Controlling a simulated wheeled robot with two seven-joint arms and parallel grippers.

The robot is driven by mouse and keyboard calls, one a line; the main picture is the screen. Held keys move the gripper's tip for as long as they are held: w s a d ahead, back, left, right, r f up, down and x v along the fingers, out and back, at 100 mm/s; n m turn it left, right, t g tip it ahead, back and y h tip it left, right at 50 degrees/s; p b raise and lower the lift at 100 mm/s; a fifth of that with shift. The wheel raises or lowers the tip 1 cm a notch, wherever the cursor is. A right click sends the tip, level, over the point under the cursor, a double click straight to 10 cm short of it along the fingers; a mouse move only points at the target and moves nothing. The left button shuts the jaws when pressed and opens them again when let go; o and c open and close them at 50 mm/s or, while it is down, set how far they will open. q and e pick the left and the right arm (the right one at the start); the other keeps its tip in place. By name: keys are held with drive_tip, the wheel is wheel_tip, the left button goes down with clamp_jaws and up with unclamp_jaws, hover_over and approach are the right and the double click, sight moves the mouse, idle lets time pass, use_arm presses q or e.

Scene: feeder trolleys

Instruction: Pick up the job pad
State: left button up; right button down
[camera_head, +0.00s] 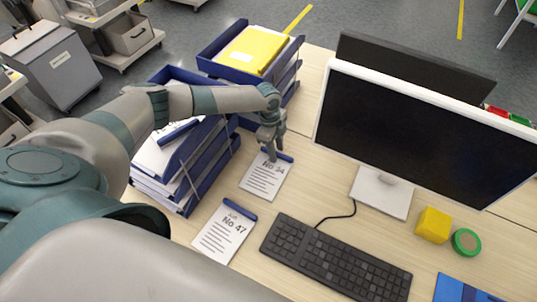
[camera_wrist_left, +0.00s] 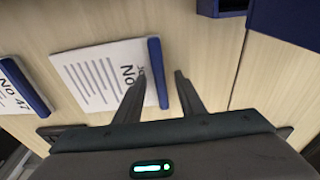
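Two white job pads with blue top bindings lie on the desk. The one marked with a number ending in 4 (camera_head: 263,180) lies right of the trays; its first digit is hard to read. It also shows in the left wrist view (camera_wrist_left: 100,78). The pad marked No 47 (camera_head: 223,235) lies nearer me and shows at the left edge of the wrist view (camera_wrist_left: 18,90). My left gripper (camera_head: 273,155) is at the blue binding of the farther pad. In the wrist view, its two fingers (camera_wrist_left: 160,78) are apart, on either side of that binding; contact is unclear. My right gripper is not in view.
Stacked blue trays with papers (camera_head: 200,170) stand left of the pads, and another stack with a yellow folder (camera_head: 252,50) stands behind. A black keyboard (camera_head: 335,262), a monitor (camera_head: 420,130), a yellow block (camera_head: 433,225) and a green roll (camera_head: 466,242) are to the right.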

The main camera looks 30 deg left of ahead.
use_arm(q)
drive_tip(key=shift+c, duration=0.6)
clamp_jaws()
drive_tip(key=shift+r, duration=0.15)
drive_tip(key=shift+r+b, duration=0.4)
drive_tip(key=shift+r, duration=0.1)
wheel_tip(320, 180, up, 2)
drive_tip(key=shift+w+r+b, duration=0.1)
drive_tip(key=shift+r+b, duration=0.05)
drive_tip(key=shift+b, duration=0.5)
drive_tip(key=s+d+r+b, duration=0.3)
drive_tip(key=s+d+r, duration=0.4)
drive_tip(key=d, duration=0.2)
drive_tip(key=shift+s+r, duration=0.25)
